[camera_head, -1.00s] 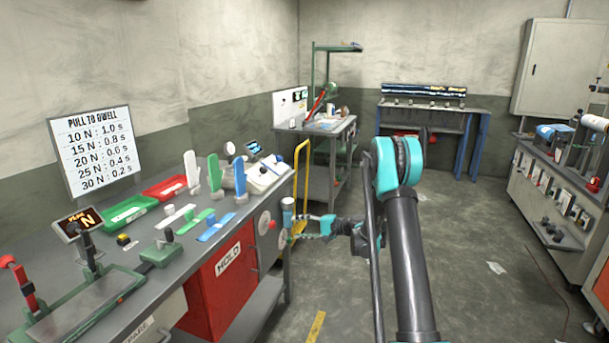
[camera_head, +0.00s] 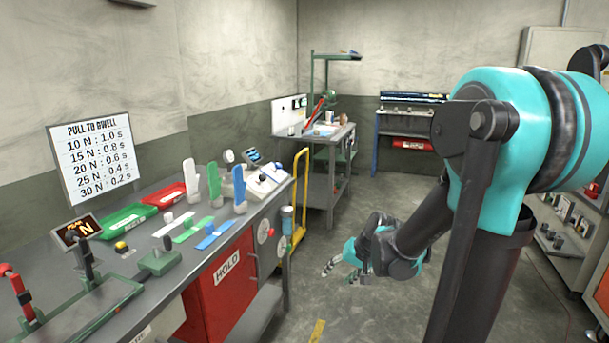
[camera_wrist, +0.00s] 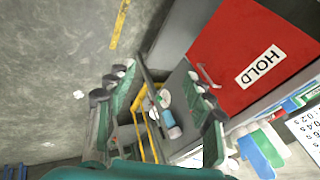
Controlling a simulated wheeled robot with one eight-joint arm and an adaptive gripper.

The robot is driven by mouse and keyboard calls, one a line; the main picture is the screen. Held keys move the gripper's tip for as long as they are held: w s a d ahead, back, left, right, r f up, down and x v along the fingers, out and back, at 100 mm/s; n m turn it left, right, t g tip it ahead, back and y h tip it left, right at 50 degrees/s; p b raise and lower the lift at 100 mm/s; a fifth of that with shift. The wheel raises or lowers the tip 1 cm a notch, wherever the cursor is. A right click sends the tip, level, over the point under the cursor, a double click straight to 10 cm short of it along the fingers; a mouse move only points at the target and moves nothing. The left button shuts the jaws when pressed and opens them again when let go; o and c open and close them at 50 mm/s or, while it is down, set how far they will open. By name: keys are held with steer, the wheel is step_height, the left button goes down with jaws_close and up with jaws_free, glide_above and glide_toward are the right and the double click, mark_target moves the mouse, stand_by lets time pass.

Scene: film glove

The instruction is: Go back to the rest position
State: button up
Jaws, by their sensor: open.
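My teal and black arm fills the right of the head view and hides part of the right-hand bench.
The workbench (camera_head: 120,285) on the left carries green and red trays, upright glove forms (camera_head: 215,185) and a dwell sign (camera_head: 95,155). A red HOLD box (camera_head: 215,290) is under it. A yellow trolley (camera_head: 300,195) stands at its end. The middle floor is clear.

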steer(key=s+d+f+h, duration=0.1)
steer(key=s+d+h, duration=0.1)
steer(key=s+d, duration=0.2)
steer(key=s+d+f+n+h, duration=0.1)
steer(key=s+d, duration=0.4)
steer(key=s, duration=0.5)
steer(key=shift+s+f+n+h, duration=0.3)
steer(key=shift+s+f+h, duration=0.05)
steer(key=shift+f+h, duration=0.35)
